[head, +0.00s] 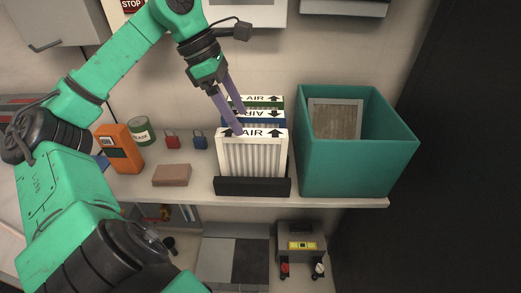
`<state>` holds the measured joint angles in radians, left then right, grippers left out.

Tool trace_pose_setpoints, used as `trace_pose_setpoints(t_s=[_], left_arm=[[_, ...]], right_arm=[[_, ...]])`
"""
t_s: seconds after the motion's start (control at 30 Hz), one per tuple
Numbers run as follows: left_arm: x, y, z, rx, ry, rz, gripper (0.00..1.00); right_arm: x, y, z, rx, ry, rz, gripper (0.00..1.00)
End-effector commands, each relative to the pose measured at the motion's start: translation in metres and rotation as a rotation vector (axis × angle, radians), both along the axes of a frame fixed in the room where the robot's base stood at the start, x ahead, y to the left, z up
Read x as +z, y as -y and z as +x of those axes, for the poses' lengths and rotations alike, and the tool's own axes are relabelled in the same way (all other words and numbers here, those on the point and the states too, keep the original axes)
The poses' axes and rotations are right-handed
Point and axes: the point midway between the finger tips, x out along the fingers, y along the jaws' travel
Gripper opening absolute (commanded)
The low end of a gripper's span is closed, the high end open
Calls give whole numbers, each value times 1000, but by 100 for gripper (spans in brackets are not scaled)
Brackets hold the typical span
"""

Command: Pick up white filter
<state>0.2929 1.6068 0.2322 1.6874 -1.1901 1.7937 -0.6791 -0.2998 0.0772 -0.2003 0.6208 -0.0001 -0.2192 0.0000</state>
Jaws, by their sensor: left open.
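The white filter (252,158) stands upright at the front of a black holder (252,187) on the shelf. It has a white frame, a pleated face and an AIR label with arrows on its top edge. A blue-topped filter (265,121) and a green-topped filter (262,104) stand behind it. My left gripper (240,122) comes down from above with its long purple fingers apart, at the top of the filters. One fingertip overlaps the white filter's top left edge; I cannot tell whether it touches. My right gripper is not in view.
A teal bin (392,157) stands right of the filters with a dirty brown filter (335,120) inside. Left on the shelf are an orange device (121,148), a green can (143,131), a red padlock (171,139), a blue padlock (200,140) and a brown block (171,175).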

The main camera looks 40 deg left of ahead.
Motion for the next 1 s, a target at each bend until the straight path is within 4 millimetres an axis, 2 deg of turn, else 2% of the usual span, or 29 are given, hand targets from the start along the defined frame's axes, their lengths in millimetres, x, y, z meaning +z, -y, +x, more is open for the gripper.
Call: trace_pose_setpoints(t_s=[0.03, 0.13, 0.37, 0.5, 0.6, 1.0], left_arm=[[-15, 5, 3, -4, -2, -5, 80], [-35, 12, 9, -1, -1, -5, 80], [-62, 22, 18, -1, -2, -7, 80], [-86, 30, 25, 0, -2, -6, 80], [-93, 32, 27, 2, 0, -5, 80], [-95, 32, 27, 2, 0, -5, 80]], right_arm=[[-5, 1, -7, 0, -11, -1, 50], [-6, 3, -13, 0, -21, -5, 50], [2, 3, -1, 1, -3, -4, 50], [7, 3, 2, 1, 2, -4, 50], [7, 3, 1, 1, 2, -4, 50], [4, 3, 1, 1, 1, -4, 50]])
